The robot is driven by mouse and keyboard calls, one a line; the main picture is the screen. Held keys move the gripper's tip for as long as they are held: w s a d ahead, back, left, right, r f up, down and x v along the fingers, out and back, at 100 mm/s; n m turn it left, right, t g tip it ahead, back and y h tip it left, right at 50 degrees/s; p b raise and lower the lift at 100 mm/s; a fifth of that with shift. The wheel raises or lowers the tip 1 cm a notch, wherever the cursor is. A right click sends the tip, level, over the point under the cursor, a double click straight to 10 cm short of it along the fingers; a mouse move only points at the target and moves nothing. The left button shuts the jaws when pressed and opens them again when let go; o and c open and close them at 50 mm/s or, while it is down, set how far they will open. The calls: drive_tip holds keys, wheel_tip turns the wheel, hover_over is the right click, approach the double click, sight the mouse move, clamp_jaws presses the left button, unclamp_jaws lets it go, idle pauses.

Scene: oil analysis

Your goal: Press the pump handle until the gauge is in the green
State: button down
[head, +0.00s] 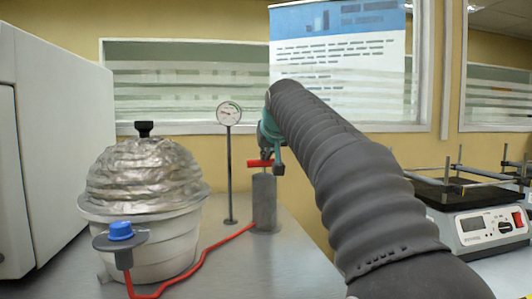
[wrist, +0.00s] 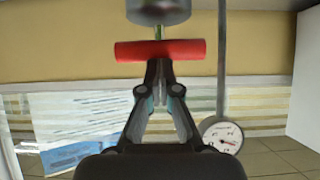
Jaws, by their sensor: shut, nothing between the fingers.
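The pump is a grey cylinder (head: 265,203) standing on the bench, with a red T-shaped handle (head: 260,163) just above its top. In the wrist view the picture is upside down, with the red handle (wrist: 185,50) near the grey cylinder (wrist: 158,8). My gripper (wrist: 160,64) is shut and empty, its fingertips at the middle of the handle; whether they touch it I cannot tell. In the head view my gripper is partly hidden behind my arm.
A white vessel (head: 150,250) with a foil-covered dome (head: 145,175) stands left of the pump. A red hose (head: 205,252) runs from it to the pump base. A white machine (head: 60,130) is at far left, and a shaker (head: 490,230) at right.

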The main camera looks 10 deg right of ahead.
drive_tip(key=w+r+p+v, duration=0.1)
drive_tip(key=r+p+v, duration=0.1)
drive_tip(key=v, duration=1)
drive_tip(key=shift+r+p, duration=0.45)
drive_tip(key=shift+p, duration=0.3)
